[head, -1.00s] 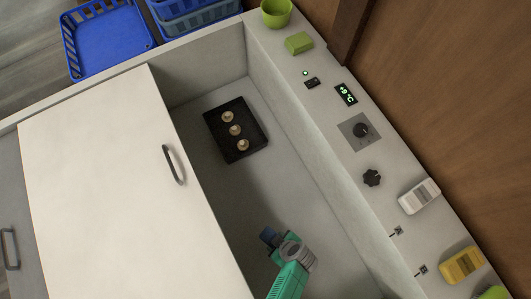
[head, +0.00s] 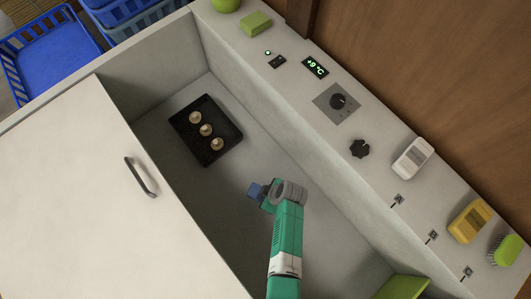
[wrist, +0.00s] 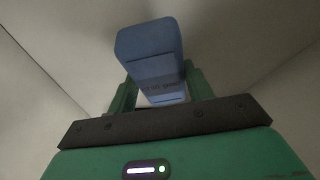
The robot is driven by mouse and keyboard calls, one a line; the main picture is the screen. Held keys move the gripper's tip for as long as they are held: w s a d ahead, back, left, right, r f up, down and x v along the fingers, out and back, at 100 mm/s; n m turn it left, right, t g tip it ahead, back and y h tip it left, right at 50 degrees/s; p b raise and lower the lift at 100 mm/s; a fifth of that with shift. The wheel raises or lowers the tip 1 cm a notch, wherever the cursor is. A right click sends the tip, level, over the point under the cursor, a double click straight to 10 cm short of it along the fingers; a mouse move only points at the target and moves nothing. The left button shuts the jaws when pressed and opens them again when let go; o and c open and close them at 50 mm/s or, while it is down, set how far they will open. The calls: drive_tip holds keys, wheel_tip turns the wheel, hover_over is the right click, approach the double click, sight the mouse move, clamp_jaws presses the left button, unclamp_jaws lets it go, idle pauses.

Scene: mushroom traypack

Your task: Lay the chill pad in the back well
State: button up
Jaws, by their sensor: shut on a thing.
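The blue chill pad (head: 256,190) is held between the fingers of my gripper (head: 265,194), over the floor of the open grey basin (head: 240,225). In the wrist view the pad (wrist: 150,45) sticks out past my green gripper fingers (wrist: 160,86), which are shut on it. A black tray (head: 208,160) with three pale mushrooms (head: 206,130) lies on the basin floor, up and left of the pad and apart from it. Which part is the back well is not clear from these views.
A white lid with a dark handle (head: 140,177) covers the left side. Basin floor around the tray is clear.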

drive_tip(key=f+b, duration=0.1)
drive_tip(key=f, duration=0.1)
drive_tip(key=w+f+b, duration=0.1)
drive_tip(key=b, duration=0.1)
drive_tip(key=shift+w+f, duration=0.1)
drive_tip(key=shift+f, duration=0.25)
drive_tip(key=shift+s+f, duration=0.15)
drive_tip(key=shift+s, duration=0.05)
drive_tip(key=shift+s+a, duration=0.1)
drive_tip(key=shift+r, duration=0.2)
drive_tip(key=shift+f, duration=0.1)
drive_tip(key=o, duration=1.1)
